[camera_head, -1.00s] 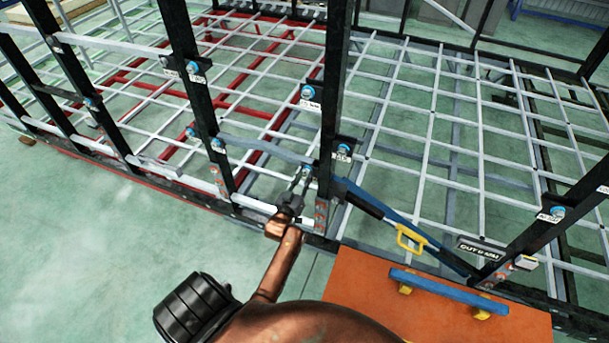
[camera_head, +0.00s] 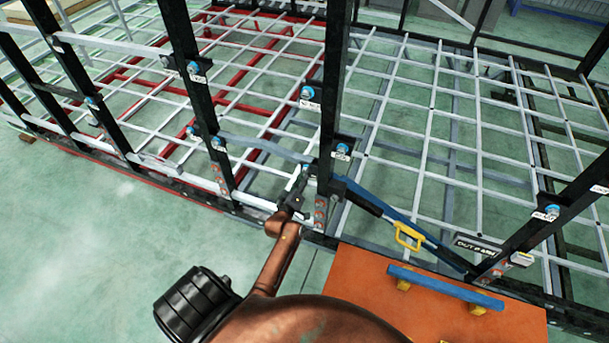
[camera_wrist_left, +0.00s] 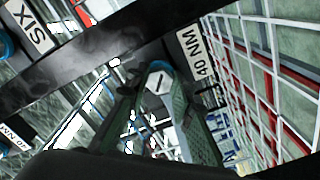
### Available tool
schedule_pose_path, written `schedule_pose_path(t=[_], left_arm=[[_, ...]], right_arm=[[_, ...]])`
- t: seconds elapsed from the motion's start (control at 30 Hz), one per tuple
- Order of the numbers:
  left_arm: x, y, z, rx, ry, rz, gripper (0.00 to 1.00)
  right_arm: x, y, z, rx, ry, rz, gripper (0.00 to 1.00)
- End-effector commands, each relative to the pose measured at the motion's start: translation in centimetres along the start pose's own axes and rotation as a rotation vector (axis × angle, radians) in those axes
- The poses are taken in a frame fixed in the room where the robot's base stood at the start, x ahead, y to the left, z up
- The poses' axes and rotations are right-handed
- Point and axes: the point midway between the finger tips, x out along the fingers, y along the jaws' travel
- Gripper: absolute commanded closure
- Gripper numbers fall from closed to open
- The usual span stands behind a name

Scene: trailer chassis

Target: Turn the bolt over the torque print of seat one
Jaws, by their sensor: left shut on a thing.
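In the left wrist view, a bolt (camera_wrist_left: 158,79) with a pale head and a blue collar sits on a dark beam, right beside a white print reading 40 NM (camera_wrist_left: 197,52). My left gripper (camera_wrist_left: 160,88) has its fingers on both sides of this bolt and is shut on it. In the head view, my left gripper (camera_head: 304,176) reaches the dark upright post at the middle of the frame, and its fingers largely hide the bolt there. I cannot read a seat number one. My right gripper is not in view.
Another print reads SIX (camera_wrist_left: 28,25). Several other blue-collared bolts with labels stand on the posts, one just above right (camera_head: 342,150). A blue diagonal bar with a yellow handle (camera_head: 408,238) and an orange board (camera_head: 375,285) lie to the right. Open floor is at lower left.

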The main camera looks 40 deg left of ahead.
Motion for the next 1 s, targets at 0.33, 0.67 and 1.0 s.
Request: schedule_pose_path(t=[0.33,0.67,1.0], left_arm=[[0.30,0.62,-0.20,-0.012,0.004,0.010,1.00],[0.18,0.41,-0.18,-0.012,0.003,0.007,0.65],[-0.11,0.03,-0.14,-0.012,0.002,0.001,0.61]], right_arm=[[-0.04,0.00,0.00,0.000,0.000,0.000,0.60],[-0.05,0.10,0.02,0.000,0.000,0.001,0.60],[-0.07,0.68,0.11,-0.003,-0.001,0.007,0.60]])
